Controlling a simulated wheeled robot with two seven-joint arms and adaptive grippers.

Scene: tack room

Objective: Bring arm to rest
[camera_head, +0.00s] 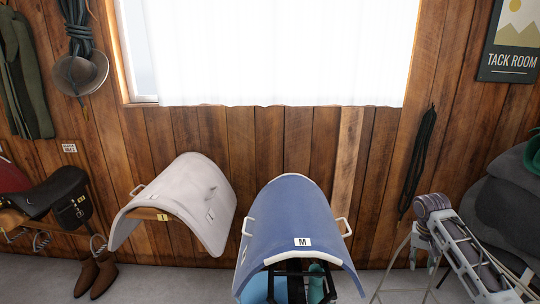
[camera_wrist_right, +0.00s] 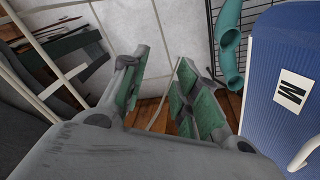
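My right arm comes in from the lower right in the head view. My right gripper (camera_head: 424,262) hangs from its end with the fingers pointing down, to the right of the blue curved rack labelled M (camera_head: 300,215). In the right wrist view my right gripper (camera_wrist_right: 160,88) has its two green-padded fingers spread apart, with nothing between them. The blue rack (camera_wrist_right: 275,62) stands to the right of the fingers there, apart from them. My left arm and gripper are not in view.
A pale curved rack (camera_head: 180,200) stands left of the blue one. A black saddle (camera_head: 50,198) and brown boots (camera_head: 98,275) are at the far left. Dark folded cloths (camera_head: 510,210) are stacked at the right. A teal tube (camera_wrist_right: 229,45) shows beside the blue rack.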

